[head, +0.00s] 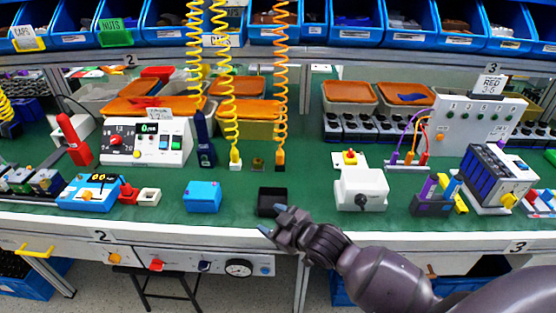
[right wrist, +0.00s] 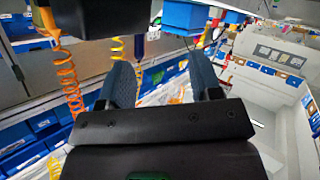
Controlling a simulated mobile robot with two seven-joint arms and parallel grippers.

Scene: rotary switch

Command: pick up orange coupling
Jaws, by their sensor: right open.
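The orange coupling (head: 280,158) is the upright orange end piece of an orange coiled hose (head: 281,80). It stands at the middle of the green bench, behind the black open box (head: 270,200). In the right wrist view the orange coupling (right wrist: 47,20) shows at the upper left, partly hidden by the black box. My right gripper (head: 273,220) is at the bench's front edge, in front of the black box and apart from the coupling. In the right wrist view its two fingers (right wrist: 163,80) are spread with nothing between them. My left gripper is not in view.
Yellow coiled hoses (head: 230,110) hang left of the orange one. A blue box (head: 202,196) stands left of the black box. A white box with a rotary switch (head: 362,190) stands to the right. Green bench is bare between the black and white boxes.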

